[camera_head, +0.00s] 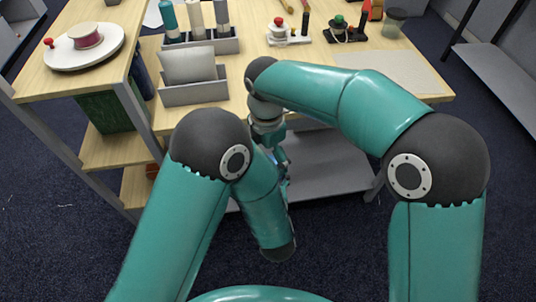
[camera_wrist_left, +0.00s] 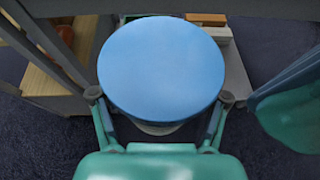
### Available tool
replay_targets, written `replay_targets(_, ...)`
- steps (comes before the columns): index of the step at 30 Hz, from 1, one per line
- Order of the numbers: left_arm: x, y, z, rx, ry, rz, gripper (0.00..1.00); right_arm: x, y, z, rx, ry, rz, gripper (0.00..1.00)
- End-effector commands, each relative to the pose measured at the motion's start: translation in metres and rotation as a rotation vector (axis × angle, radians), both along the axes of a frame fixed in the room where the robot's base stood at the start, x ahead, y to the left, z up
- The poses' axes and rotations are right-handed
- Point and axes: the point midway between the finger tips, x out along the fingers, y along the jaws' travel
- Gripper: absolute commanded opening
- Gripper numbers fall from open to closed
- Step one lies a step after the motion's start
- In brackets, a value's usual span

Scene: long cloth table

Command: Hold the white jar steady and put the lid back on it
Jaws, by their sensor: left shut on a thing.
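A round blue disc, looking like a lid (camera_wrist_left: 160,70), fills the middle of the left wrist view, with its flat top towards the camera. A pale, whitish rim (camera_wrist_left: 158,130) shows just below it; I cannot tell whether this is the white jar. My left gripper (camera_wrist_left: 160,95) has one finger on each side of the disc and is shut on it or on the pale part beneath. In the head view my arms hide the left gripper and the held thing. My right arm bends down at the table's front edge, and its fingers cannot be made out. No jar is clearly visible.
The wooden table (camera_head: 257,27) carries a grey rack (camera_head: 193,93), a bottle tray (camera_head: 202,46), button stands (camera_head: 290,38) and a pale mat (camera_head: 388,72). A white round plate with a spool (camera_head: 88,37) sits at the left. A grey lower shelf (camera_head: 325,165) lies beneath the table.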

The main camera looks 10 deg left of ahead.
Motion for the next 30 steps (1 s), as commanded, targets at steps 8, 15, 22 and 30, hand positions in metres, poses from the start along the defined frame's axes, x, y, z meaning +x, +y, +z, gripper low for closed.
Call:
replay_targets(8, 0.000, 0.000, 0.000, 0.000, -0.001, 0.000, 0.00, 0.001, 0.001, 0.022, 0.002, -0.003, 0.177, 1.00)
replay_targets(15, 0.000, 0.000, 0.000, 0.000, -0.001, 0.000, 0.00, 0.000, 0.000, 0.035, 0.000, 0.003, 0.300, 1.00)
replay_targets(22, 0.000, 0.000, 0.000, 0.000, -0.001, 0.000, 0.00, 0.000, 0.000, 0.035, 0.000, 0.003, 0.299, 1.00)
replay_targets(30, 0.000, 0.000, 0.000, 0.000, -0.001, 0.000, 0.00, 0.000, 0.000, 0.016, -0.002, 0.005, 0.298, 1.00)
